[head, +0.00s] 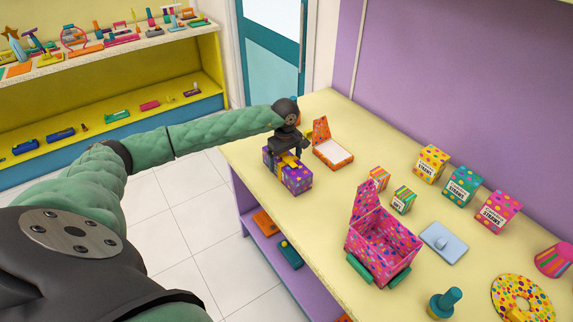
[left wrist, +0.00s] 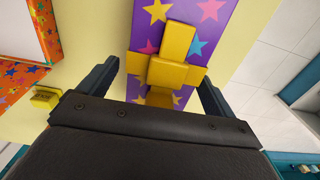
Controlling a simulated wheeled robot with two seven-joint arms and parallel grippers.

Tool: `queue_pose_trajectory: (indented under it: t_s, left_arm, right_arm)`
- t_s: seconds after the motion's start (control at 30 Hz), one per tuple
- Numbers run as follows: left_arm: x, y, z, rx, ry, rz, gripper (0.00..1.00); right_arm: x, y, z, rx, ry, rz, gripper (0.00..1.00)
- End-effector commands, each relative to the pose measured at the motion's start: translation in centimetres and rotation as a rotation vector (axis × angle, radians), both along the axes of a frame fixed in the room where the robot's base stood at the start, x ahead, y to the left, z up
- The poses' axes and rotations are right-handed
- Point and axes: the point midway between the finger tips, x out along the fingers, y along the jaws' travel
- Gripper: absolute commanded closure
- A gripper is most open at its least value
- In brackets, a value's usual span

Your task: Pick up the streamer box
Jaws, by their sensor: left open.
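A purple box with colored stars and a yellow bow (head: 296,181) stands at the table's left end. It also shows in the left wrist view (left wrist: 195,50). My left gripper (head: 287,158) is above it, pointing down. In the left wrist view its open fingers (left wrist: 157,80) are on either side of the bow, with nothing gripped. Whether they touch the box cannot be told. Three dotted boxes with white labels, yellow (head: 432,160), teal (head: 462,184) and pink (head: 497,210), stand at the back right. Their small lettering resembles "streamers". My right gripper is not in view.
An open orange star-patterned box (head: 333,153) is close beside the purple box. A pink lidded basket (head: 382,245), two small boxes (head: 403,200) and a pale blue plate (head: 443,243) are farther right on the table. Shelves (head: 150,75) are at the far left.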

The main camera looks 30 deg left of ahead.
Motion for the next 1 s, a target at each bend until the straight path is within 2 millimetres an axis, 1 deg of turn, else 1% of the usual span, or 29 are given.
queue_pose_trajectory:
  t_s: [0.1,0.33,0.37,0.4,0.57,0.6,0.67,0.7,1.0]
  left_arm:
    - [-0.04,0.03,-0.42,0.001,0.001,0.0,0.09]
    - [-0.04,0.05,-0.59,0.001,0.001,0.0,0.09]
    - [-0.04,0.05,-0.59,0.001,0.0,0.0,0.11]
    - [-0.04,0.05,-0.58,0.001,0.0,0.0,0.19]
    - [-0.04,0.05,-0.57,0.001,0.0,0.0,0.5]
    - [-0.03,0.04,-0.56,0.001,0.0,0.0,0.58]
    - [-0.02,0.05,-0.56,0.001,0.0,0.0,0.7]
    - [0.01,0.05,-0.47,0.001,-0.001,0.0,0.72]
    - [0.05,0.07,-0.29,0.0,-0.002,0.0,0.72]
  right_arm:
    - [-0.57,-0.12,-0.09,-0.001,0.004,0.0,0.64]
    - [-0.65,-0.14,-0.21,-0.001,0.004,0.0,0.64]
    - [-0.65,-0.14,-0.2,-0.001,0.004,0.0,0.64]
    - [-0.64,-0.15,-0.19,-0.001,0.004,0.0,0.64]
    - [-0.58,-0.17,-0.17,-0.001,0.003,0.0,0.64]
    - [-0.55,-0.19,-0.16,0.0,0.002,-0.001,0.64]
    - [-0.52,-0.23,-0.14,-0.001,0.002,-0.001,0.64]
    - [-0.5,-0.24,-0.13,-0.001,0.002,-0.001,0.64]
    - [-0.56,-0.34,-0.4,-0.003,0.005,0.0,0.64]
